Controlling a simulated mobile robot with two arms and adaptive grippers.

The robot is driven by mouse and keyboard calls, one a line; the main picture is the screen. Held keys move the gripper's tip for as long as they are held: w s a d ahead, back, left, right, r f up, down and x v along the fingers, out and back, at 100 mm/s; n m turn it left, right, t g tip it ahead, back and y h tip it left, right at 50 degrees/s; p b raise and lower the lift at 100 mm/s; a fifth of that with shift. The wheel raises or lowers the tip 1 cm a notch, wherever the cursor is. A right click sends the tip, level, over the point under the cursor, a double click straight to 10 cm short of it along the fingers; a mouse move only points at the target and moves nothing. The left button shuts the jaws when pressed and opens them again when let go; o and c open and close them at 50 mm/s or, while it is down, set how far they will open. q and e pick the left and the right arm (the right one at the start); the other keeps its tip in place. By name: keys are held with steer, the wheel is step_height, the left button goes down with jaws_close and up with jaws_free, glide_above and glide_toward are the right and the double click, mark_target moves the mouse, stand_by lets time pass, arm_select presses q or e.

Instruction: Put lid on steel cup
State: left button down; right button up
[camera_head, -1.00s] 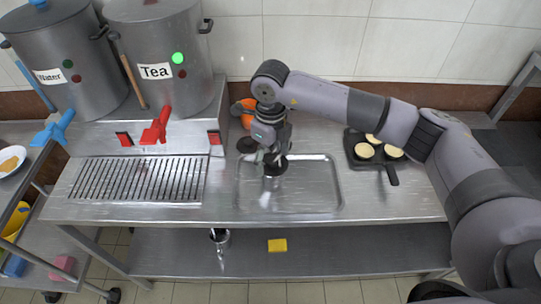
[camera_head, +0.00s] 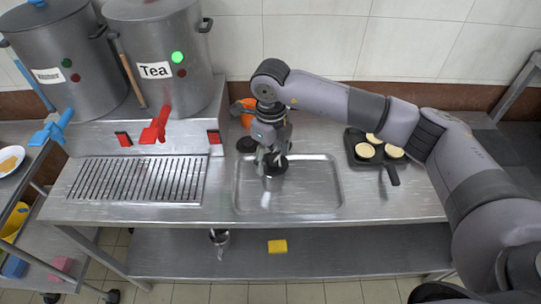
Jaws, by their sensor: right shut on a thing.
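My right gripper (camera_head: 273,158) points down over the left part of the metal tray (camera_head: 315,207). It is shut on a dark round lid (camera_head: 275,170). The lid is at the top of the steel cup (camera_head: 268,184), which stands on the tray and is mostly hidden below the lid and gripper. I cannot tell whether the lid is seated on the rim or just above it. My left gripper is not in view.
A black pan (camera_head: 391,174) with pale round pieces lies right of the tray. A dark disc (camera_head: 246,145) and an orange item (camera_head: 243,112) are behind the tray. The Tea pot (camera_head: 165,50) stands at the left. A yellow sponge (camera_head: 277,246) lies on the lower shelf.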

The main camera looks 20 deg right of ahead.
steer(key=o, duration=0.8)
steer(key=shift+o, duration=0.7)
steer(key=shift+o, duration=1.1)
steer(key=shift+r+p, duration=1.65)
steer(key=shift+r, duration=1.9)
jaws_close()
